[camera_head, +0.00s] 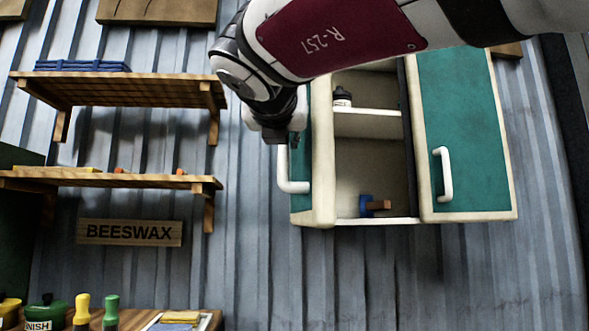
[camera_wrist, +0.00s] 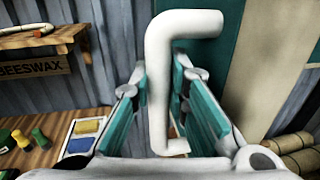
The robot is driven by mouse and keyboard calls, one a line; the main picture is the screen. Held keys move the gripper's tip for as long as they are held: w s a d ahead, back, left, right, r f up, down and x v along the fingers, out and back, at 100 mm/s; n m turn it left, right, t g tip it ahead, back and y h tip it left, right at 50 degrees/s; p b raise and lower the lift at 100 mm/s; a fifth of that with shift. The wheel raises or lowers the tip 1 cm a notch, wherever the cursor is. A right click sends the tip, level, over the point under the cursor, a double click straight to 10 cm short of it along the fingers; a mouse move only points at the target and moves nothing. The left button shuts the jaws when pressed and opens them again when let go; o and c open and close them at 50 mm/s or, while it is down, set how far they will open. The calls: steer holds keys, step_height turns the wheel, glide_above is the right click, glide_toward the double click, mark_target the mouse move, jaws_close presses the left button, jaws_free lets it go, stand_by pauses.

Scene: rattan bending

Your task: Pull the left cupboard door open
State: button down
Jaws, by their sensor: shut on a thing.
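The left cupboard door (camera_head: 323,150) is teal with a cream edge. It stands swung outward, seen nearly edge-on in the head view, and the cupboard's left compartment shows open beside it. Its white bar handle (camera_head: 291,187) is on the teal face; it also shows large in the wrist view (camera_wrist: 157,85). My gripper (camera_head: 282,138) is at the handle's upper part, its fingertips largely hidden in the head view. In the wrist view my gripper (camera_wrist: 155,100) has one teal-padded finger on each side of the handle, shut on it.
The right door (camera_head: 465,130) is closed, with its own white handle (camera_head: 445,174). Inside the cupboard are a shelf (camera_head: 368,123), a small dark-topped bottle (camera_head: 342,97) and a blue-and-brown tool (camera_head: 374,206). Wall shelves (camera_head: 110,181) and a BEESWAX sign (camera_head: 130,232) are to the left.

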steer(key=shift+w+d, duration=0.1)
steer(key=c, duration=1.5)
jaws_free()
steer(key=shift+c, duration=0.2)
steer(key=shift+s, duration=0.35)
steer(key=s, duration=1.1)
steer(key=shift+s+a, duration=0.15)
steer(key=shift+a, duration=0.25)
